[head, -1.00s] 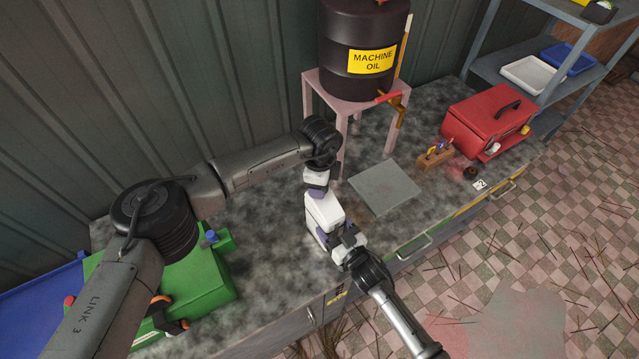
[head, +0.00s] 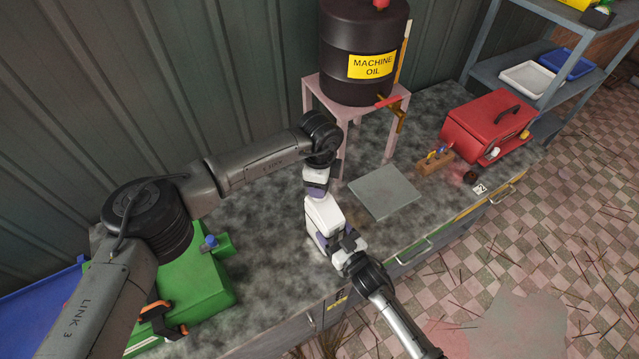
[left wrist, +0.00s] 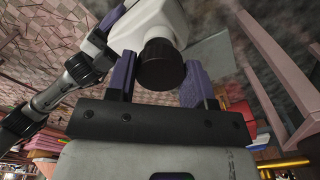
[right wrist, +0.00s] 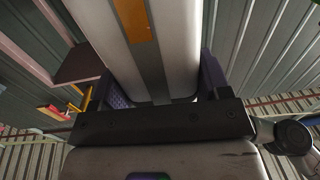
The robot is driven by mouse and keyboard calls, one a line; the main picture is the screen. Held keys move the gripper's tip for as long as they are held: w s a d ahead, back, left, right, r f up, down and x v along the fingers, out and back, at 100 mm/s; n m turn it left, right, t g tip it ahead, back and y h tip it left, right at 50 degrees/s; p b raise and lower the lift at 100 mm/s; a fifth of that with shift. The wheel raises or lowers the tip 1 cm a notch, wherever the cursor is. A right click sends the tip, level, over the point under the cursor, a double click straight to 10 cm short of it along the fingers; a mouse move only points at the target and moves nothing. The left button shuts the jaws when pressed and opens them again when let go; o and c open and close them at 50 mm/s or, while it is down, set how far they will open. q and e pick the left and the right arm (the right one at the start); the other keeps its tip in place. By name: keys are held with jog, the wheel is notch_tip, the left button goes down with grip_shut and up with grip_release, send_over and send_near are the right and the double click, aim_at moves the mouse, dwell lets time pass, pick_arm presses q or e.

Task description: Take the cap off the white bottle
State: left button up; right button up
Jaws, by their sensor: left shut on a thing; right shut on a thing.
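The white bottle (head: 322,214) is held above the bench in the middle of the head view, tilted. Its black cap (left wrist: 162,65) shows in the left wrist view, on the bottle's neck. My left gripper (head: 316,192) is shut on the cap, with a purple finger on either side of it. My right gripper (head: 334,243) is shut on the bottle's body from the front. In the right wrist view the white body (right wrist: 180,50), with a grey and orange stripe, fills the space between the purple fingers. The cap is hidden in the head view.
A grey plate (head: 384,190) lies right of the bottle. Behind is a pink stand (head: 312,95) with a machine oil drum (head: 350,40). A green machine (head: 195,285) is at left.

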pick_arm(q)
jog(key=shift+r, duration=1.4)
pick_arm(e)
jog(key=o, duration=1.8)
